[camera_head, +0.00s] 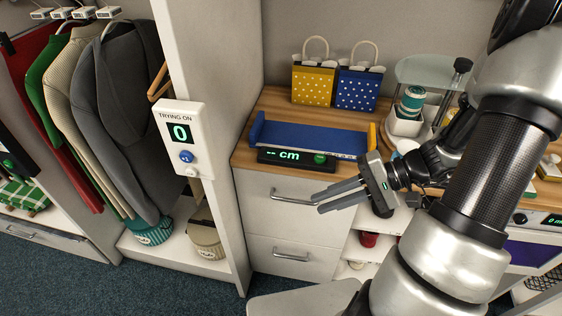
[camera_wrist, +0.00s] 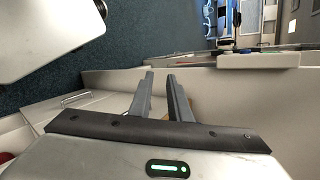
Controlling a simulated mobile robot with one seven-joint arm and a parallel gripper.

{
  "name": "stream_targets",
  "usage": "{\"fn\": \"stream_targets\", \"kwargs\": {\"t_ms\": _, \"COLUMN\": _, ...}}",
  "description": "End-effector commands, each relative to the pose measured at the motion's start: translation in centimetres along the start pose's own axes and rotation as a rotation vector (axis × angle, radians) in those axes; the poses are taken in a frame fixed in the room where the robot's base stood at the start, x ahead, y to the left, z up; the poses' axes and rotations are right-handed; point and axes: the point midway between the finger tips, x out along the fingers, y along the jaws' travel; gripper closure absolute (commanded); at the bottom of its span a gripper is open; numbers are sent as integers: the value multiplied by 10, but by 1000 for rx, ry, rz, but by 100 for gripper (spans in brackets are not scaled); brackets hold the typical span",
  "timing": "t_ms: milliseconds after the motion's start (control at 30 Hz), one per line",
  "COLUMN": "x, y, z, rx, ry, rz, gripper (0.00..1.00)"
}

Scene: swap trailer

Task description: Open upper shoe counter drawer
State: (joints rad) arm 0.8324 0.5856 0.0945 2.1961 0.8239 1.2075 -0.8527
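The shoe counter has a white upper drawer (camera_head: 260,212) with a metal bar handle (camera_head: 290,196), and it looks closed. A lower drawer (camera_head: 265,262) with its own handle (camera_head: 290,256) sits under it, also closed. My gripper (camera_head: 317,202) is just right of the upper handle, fingers pointing left, with a gap between them. Its fingertips appear near the handle's right end; I cannot tell whether they touch it. In the wrist view my fingers (camera_wrist: 161,76) are apart with nothing seen held. A bar handle (camera_wrist: 76,97) shows left of them; which drawer it belongs to is unclear.
The wooden counter top (camera_head: 262,109) carries a blue measuring tray (camera_head: 310,138) with a "cm" display (camera_head: 290,158) and two dotted bags. A tall white partition (camera_head: 215,120) with a "Trying on" counter (camera_head: 182,134) stands left. Open shelves (camera_head: 385,220) lie right of the drawers.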

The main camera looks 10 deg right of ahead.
Motion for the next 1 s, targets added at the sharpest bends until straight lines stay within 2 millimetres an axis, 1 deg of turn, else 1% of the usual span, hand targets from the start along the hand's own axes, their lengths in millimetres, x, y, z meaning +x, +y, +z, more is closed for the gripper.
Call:
{"fn": "stream_targets", "kwargs": {"t_ms": 33, "x": 10, "y": 36, "z": -20, "rx": 93, "ry": 48, "rz": -107, "gripper": 83}}
{"fn": "stream_targets", "kwargs": {"t_ms": 100, "x": 11, "y": 62, "z": -40, "rx": 185, "ry": 116, "rz": -232, "gripper": 83}}
{"fn": "stream_targets", "kwargs": {"t_ms": 200, "x": 11, "y": 93, "z": -63, "rx": 288, "ry": 200, "rz": -373, "gripper": 83}}
{"fn": "stream_targets", "kwargs": {"t_ms": 233, "x": 10, "y": 100, "z": -68, "rx": 312, "ry": 221, "rz": -405, "gripper": 83}}
{"fn": "stream_targets", "kwargs": {"t_ms": 300, "x": 9, "y": 113, "z": -76, "rx": 353, "ry": 259, "rz": -463, "gripper": 83}}
{"fn": "stream_targets", "kwargs": {"t_ms": 367, "x": 8, "y": 120, "z": -80, "rx": 374, "ry": 280, "rz": -493, "gripper": 83}}
{"fn": "stream_targets", "kwargs": {"t_ms": 467, "x": 10, "y": 122, "z": -84, "rx": 387, "ry": 294, "rz": -513, "gripper": 83}}
{"fn": "stream_targets", "kwargs": {"t_ms": 567, "x": 18, "y": 118, "z": -88, "rx": 388, "ry": 294, "rz": -513, "gripper": 83}}
{"fn": "stream_targets", "kwargs": {"t_ms": 667, "x": 33, "y": 111, "z": -93, "rx": 388, "ry": 290, "rz": -512, "gripper": 83}}
{"fn": "stream_targets", "kwargs": {"t_ms": 1000, "x": 96, "y": 80, "z": -120, "rx": 387, "ry": 288, "rz": -509, "gripper": 83}}
